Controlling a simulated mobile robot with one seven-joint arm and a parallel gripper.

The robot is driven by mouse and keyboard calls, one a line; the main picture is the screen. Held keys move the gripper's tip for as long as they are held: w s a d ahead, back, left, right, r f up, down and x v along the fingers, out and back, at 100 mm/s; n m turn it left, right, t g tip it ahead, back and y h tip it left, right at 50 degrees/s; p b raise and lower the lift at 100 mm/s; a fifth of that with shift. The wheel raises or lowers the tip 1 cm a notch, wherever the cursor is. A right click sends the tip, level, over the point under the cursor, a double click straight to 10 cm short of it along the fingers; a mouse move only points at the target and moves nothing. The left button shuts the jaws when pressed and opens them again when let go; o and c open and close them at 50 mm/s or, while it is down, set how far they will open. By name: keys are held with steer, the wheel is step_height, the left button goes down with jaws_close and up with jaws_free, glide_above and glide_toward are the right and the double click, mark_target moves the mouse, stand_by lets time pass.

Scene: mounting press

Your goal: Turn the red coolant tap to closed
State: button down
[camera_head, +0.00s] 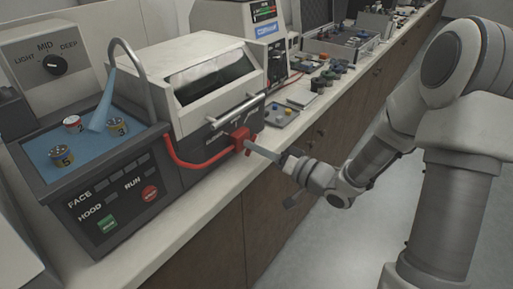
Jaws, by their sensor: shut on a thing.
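The red coolant tap (240,138) sits on the front of the press, at the end of a red pipe (195,163) that curves along the machine's lower front. A pale grey lever (262,150) sticks out from the tap toward the lower right. My gripper (286,157) reaches in from the right and is shut on the outer end of this lever. The fingertips are small and dark here, so the exact grip is hard to make out. The tap's open and closed marks are too small to read.
The press has a pale hood (205,85) with a metal bar handle (237,110) just above the tap. A control box (115,195) with a green and a red button stands at the left. Trays and small parts line the bench behind. The floor to the right is clear.

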steer(key=shift+n, duration=0.3)
steer(key=n+b, duration=0.2)
steer(key=n, duration=0.1)
steer(key=shift+f+n, duration=0.15)
steer(key=shift+n, duration=0.15)
steer(key=n+b, duration=0.3)
steer(key=n, duration=0.1)
steer(key=shift+n, duration=0.3)
steer(key=n+b, duration=0.3)
steer(key=n, duration=0.1)
steer(key=shift+n+b, duration=1.4)
steer(key=shift+n, duration=1.1)
steer(key=c, duration=0.8)
jaws_free()
steer(key=shift+o, duration=0.2)
